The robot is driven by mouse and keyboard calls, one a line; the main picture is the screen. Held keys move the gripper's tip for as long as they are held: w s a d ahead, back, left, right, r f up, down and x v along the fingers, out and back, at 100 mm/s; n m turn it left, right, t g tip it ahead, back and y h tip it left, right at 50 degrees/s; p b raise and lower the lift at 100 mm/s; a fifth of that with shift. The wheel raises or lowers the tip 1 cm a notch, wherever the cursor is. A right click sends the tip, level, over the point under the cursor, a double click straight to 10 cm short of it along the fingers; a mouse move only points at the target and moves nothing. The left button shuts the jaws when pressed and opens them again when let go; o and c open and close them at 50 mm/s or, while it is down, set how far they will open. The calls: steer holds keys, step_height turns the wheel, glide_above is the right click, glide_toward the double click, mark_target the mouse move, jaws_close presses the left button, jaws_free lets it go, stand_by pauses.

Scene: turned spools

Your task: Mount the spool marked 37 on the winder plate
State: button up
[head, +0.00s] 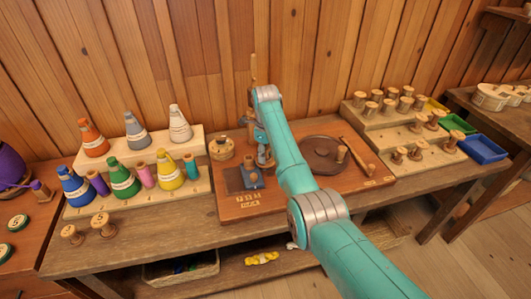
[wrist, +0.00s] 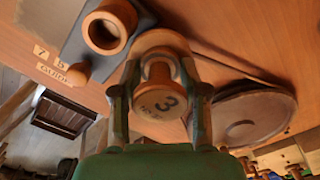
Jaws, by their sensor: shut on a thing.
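My gripper (wrist: 160,108) is shut on a wooden spool (wrist: 158,98), with one finger on each side. A dark "3" shows on the spool's round end face; any further digit is too unclear to read. A paler wooden rim (wrist: 160,40) shows just behind the spool; I cannot tell whether they touch. In the head view my gripper (head: 264,152) is over the wooden winder board (head: 290,200), and the held spool is hard to make out there. A brown round disc (head: 320,163) lies on the board to the right. I cannot tell which part is the winder plate.
A blue-grey block (head: 250,178) is left of my gripper, near number tiles (head: 246,201). A wooden post (head: 253,70) rises behind. Colored thread cones stand on the left rack (head: 195,188). Several spools stand on the right stepped rack (head: 395,138), near colored trays (head: 483,149).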

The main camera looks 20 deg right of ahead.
steer(key=shift+f, duration=0.1)
steer(key=o, duration=0.7)
steer(key=shift+r, duration=5.45)
steer(key=shift+s, duration=0.1)
